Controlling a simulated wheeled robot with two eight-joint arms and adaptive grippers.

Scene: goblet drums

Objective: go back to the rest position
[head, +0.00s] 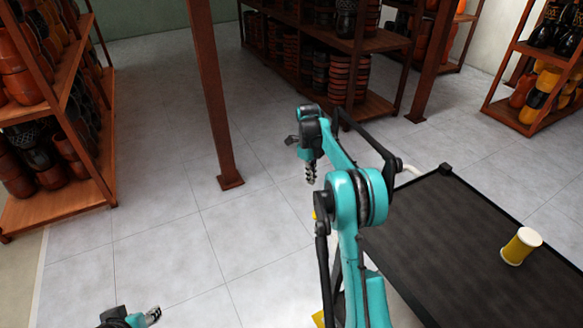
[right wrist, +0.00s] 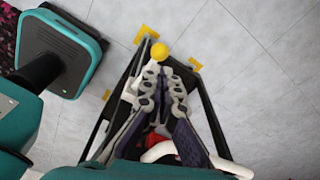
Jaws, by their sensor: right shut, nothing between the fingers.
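My right gripper (head: 311,178) hangs over the open floor in the head view, fingers pointing down. In the right wrist view its fingers (right wrist: 166,85) are together with nothing between them. My left gripper (head: 152,316) shows only in part at the bottom left edge of the head view, over the floor. Its fingers are too small and cut off to tell their state. My right arm stretches up through the middle of the head view, left of the black cart top.
A black cart top (head: 450,235) with a white handle stands at the right. A yellow drum with cream ends (head: 521,246) is on it. Shelves of drums stand at the left (head: 60,205), back (head: 375,103) and right (head: 505,110). A brown post (head: 215,95) rises from the tiled floor.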

